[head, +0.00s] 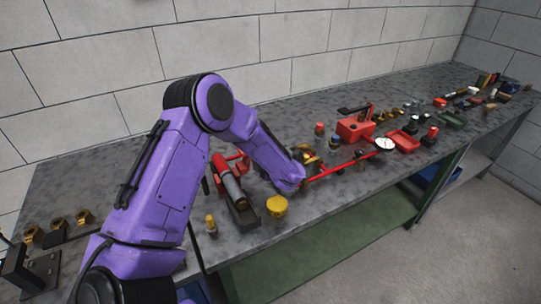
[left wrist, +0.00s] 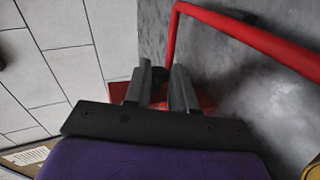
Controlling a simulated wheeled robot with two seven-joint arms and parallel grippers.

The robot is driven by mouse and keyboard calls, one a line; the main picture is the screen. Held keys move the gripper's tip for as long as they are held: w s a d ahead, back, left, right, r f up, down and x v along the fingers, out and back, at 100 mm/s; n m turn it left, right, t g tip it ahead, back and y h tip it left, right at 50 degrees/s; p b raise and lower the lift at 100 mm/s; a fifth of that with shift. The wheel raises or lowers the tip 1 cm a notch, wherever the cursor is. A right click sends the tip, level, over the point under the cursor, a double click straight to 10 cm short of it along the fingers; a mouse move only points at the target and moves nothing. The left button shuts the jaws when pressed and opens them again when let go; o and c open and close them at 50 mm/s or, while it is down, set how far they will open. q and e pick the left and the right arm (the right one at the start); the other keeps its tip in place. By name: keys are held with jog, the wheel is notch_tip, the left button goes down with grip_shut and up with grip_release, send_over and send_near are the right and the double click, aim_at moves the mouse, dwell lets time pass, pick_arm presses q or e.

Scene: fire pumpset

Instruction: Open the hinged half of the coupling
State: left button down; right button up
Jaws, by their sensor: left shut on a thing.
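My left gripper (left wrist: 165,70) shows in the left wrist view, its two grey fingers close together on a small dark rounded part (left wrist: 158,76). Red surfaces (left wrist: 122,92) show behind and beside the fingers. In the head view my purple left arm reaches over the bench and its wrist hides the fingers. Brass parts (head: 310,160) show just beyond the wrist, beside a red pipe (head: 343,165). I cannot tell which part is the coupling's hinged half or how far it is open. My right gripper is not in view.
A bent red bar (left wrist: 240,33) crosses the wrist view close to the fingers. A block wall runs behind.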

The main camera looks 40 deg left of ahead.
pick_arm(q)
jog(key=shift+w, duration=0.1)
dwell(0.4)
jog(key=c, duration=1)
grip_release()
jog(key=b+v, duration=0.3)
jog(key=v, duration=0.7)
jog(key=shift+d, duration=0.25)
